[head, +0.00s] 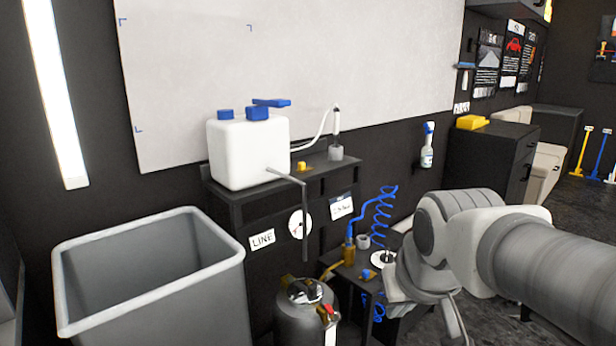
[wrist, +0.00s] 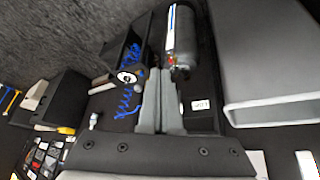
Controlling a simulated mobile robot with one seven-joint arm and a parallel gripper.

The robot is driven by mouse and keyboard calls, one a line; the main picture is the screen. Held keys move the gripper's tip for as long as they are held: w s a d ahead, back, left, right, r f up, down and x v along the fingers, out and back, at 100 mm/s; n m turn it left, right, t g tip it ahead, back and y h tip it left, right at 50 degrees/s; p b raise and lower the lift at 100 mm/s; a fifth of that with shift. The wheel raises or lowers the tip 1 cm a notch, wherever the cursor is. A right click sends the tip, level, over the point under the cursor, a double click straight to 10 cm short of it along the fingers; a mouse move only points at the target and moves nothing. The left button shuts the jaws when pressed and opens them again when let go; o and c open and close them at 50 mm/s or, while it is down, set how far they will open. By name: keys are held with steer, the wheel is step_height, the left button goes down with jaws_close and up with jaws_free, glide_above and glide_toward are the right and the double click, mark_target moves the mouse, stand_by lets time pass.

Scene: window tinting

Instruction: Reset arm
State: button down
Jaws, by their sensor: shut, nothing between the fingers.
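My gripper (wrist: 160,76) shows in the wrist view with its two grey fingers together and nothing between them. It is clear of the objects, with the floor-side equipment seen beyond its tips. In the head view my arm (head: 480,240) reaches in from the right, in front of the low black stand. The fingers cannot be made out clearly in that view. The task names no other object.
A grey open bin (head: 150,285) stands at the left. A white tank (head: 248,152) sits on a black cabinet (head: 265,215). A dark pressure canister (head: 305,315) stands in front. A low stand with a blue coiled hose (head: 383,215) is beside my arm. Dark floor (head: 575,220) is open at the right.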

steer(key=s+d+f, duration=0.1)
steer(key=s+f, duration=0.1)
steer(key=s, duration=0.8)
step_height(320, 180, up, 20)
steer(key=p, duration=2)
steer(key=shift+w+r+m, duration=0.2)
steer(key=shift+w+m, duration=0.2)
